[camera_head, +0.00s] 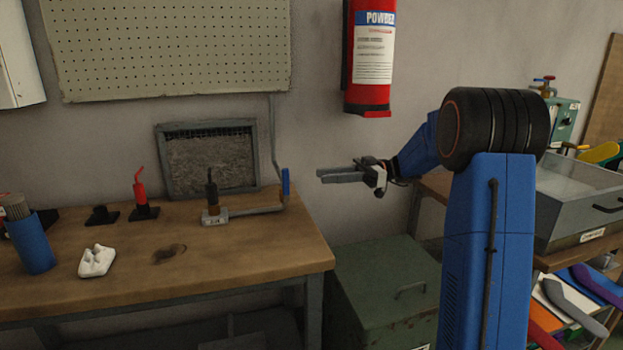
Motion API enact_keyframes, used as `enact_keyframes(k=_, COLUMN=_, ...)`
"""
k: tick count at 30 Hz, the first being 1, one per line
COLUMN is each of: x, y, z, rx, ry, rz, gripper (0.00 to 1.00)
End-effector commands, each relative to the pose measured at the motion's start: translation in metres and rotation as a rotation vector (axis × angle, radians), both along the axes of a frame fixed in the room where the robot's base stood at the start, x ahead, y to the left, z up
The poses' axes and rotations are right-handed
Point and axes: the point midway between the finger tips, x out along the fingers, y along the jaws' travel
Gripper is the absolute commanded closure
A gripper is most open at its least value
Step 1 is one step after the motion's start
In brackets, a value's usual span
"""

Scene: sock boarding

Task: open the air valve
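A blue lever handle (285,182) stands upright on a grey pipe (274,140) at the workbench's right end; it looks like the air valve. The pipe comes down the wall and runs along the bench to a small metal base (215,216) with a dark upright nozzle (211,189). My gripper (319,175) is in the air just right of the blue handle, its fingers pointing left at it. A gap shows between the fingertips and the handle. The two fingers lie close together in this view, so I cannot tell whether they are apart.
The wooden workbench (230,270) holds a red-handled tool (138,190), a white block (97,261), a blue cup (32,243) and a framed mesh panel (209,159). A fire extinguisher (369,60) hangs above my gripper. A green cabinet (380,285) stands below.

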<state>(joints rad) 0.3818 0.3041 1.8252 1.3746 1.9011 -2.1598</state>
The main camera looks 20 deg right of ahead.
Motion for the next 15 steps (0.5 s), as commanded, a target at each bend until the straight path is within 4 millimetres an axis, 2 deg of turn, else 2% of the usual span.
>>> enact_keyframes(k=3, x=0.001, y=-0.026, z=-0.001, rx=0.001, ry=0.001, rz=-0.003, gripper=0.70)
enact_keyframes(k=7, x=0.001, y=-0.048, z=-0.001, rx=0.000, ry=0.000, rz=-0.003, gripper=0.70)
enact_keyframes(k=15, x=0.000, y=-0.073, z=-0.002, rx=0.000, ry=0.000, rz=-0.001, gripper=0.70)
